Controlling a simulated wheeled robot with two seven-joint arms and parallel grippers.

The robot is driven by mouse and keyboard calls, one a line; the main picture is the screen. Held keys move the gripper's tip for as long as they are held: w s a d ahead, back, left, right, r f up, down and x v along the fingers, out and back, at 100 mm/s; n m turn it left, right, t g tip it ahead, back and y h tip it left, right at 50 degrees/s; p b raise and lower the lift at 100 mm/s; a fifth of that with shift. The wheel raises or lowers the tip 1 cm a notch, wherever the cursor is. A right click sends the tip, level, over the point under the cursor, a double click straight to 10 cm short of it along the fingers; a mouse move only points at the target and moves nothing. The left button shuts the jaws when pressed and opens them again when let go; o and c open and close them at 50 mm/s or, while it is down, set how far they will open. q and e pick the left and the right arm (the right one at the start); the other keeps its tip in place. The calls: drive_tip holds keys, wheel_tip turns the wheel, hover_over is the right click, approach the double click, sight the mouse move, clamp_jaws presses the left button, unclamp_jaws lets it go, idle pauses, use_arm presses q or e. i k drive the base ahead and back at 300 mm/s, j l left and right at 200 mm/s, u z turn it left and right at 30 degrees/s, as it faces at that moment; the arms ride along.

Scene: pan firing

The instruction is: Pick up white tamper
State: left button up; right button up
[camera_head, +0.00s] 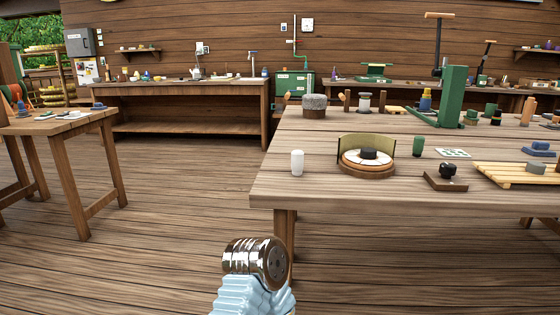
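A small white cylinder (297,163), which looks like the white tamper, stands upright on the near left part of the wooden table (330,189), close to its front edge. Nothing touches it. Neither of my grippers can be made out in the head view. A chrome and pale blue ribbed part (255,262) rises at the bottom centre, in front of and below the table edge; it looks like part of my own body, and no fingers show on it.
Right of the cylinder is a round stand (368,170) with a curved olive screen and a dark puck. A green cylinder (418,146), a black knob on a block (447,172) and a slatted rack (515,174) lie further right. Floor left of the table is clear.

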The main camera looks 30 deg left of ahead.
sight(296, 156)
drive_tip(key=i+j+u, duration=0.25)
drive_tip(key=u, duration=0.2)
drive_tip(key=i+j+u, duration=0.2)
drive_tip(key=u, duration=0.25)
drive_tip(key=i, duration=0.05)
